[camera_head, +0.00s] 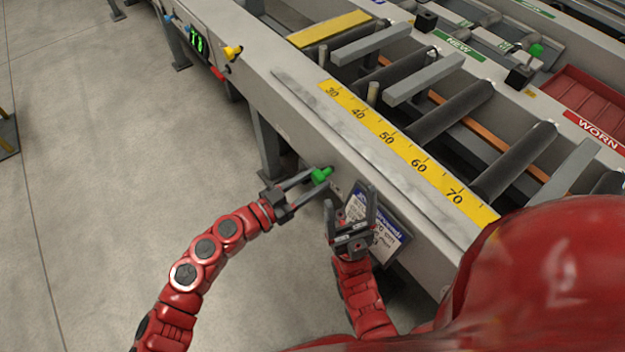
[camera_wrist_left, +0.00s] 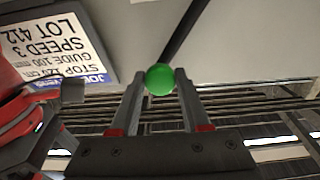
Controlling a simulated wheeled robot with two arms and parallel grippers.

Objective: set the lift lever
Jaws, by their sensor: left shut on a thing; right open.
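A lever with a green knob (camera_head: 321,176) sticks out from the front side of the runout table. In the left wrist view its round green knob (camera_wrist_left: 160,79) lies between my fingertips, with a dark rod (camera_wrist_left: 187,32) running up and to the right. My left gripper (camera_head: 313,179) is shut on this knob. My right gripper (camera_head: 351,205) is open and empty, just right of and below the left one, in front of the table side. Lettering that names the lever cannot be read.
A paper card (camera_head: 378,226) hangs on the table side, partly behind my right gripper. A yellow scale (camera_head: 405,152) runs along the table top. A yellow knob (camera_head: 233,53), a red knob (camera_head: 217,74) and a green display (camera_head: 196,40) sit farther left.

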